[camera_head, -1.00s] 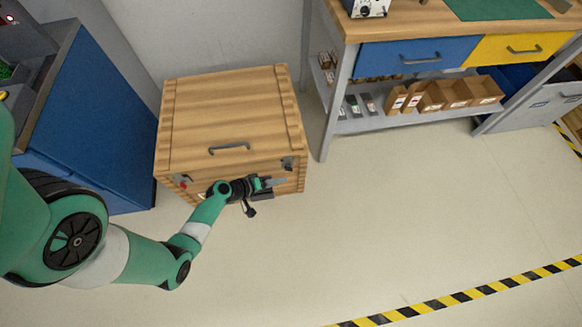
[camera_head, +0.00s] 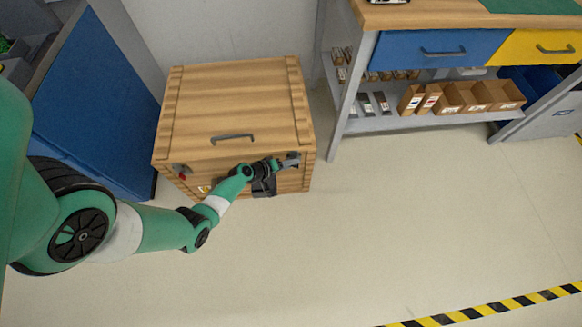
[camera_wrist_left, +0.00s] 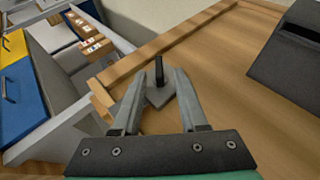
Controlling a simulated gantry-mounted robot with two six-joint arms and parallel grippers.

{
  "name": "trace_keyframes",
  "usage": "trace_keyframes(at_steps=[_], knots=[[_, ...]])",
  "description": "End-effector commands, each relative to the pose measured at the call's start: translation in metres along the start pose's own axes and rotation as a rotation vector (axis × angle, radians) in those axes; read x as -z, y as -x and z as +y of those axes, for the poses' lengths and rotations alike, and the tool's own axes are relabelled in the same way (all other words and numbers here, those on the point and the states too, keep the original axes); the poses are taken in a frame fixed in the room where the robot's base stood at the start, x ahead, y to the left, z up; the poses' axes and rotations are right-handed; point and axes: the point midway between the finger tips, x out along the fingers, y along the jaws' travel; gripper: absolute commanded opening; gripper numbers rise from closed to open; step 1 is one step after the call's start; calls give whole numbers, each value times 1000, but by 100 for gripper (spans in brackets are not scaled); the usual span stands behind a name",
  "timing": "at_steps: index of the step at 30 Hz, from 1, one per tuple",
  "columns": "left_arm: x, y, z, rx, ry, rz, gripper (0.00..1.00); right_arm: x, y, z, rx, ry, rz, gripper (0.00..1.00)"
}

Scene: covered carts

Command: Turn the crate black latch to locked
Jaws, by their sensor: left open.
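The wooden crate (camera_head: 195,105) stands closed on the floor, a dark handle (camera_head: 232,137) on its lid. The black latch, a thin dark lever on a grey plate at the front's upper right, shows in the left wrist view (camera_wrist_left: 158,72). In the head view my gripper partly hides it. My left gripper (camera_head: 290,161) is open at the crate's front right corner. In the left wrist view its fingers (camera_wrist_left: 158,84) stand on either side of the lever; I cannot tell whether they touch it. A second latch with a red part (camera_head: 182,173) is at the front left. My right gripper is out of view.
A blue cabinet (camera_head: 95,100) stands close left of the crate. A workbench with blue (camera_head: 425,48) and yellow drawers and a lower shelf of boxes (camera_head: 470,96) stands to the right. The floor in front is clear up to the striped tape (camera_head: 490,308).

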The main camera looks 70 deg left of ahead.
Motion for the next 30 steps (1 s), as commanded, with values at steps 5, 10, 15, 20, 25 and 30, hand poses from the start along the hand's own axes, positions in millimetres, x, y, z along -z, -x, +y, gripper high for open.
trace_keyframes(at_steps=[5, 10, 15, 20, 25, 30], knots=[[0, -10, 0, 0, 0, 0, 42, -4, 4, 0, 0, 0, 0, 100], [0, -9, 1, 0, 1, 0, 42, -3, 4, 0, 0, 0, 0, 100], [0, -9, 1, 0, 1, 0, 16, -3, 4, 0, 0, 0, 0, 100], [0, -9, 1, 0, 0, 0, 0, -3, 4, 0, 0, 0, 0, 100], [0, -9, 1, 1, 0, 0, 0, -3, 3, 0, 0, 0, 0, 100], [1, -7, 4, 20, -10, -1, 0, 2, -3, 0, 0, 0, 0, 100]])
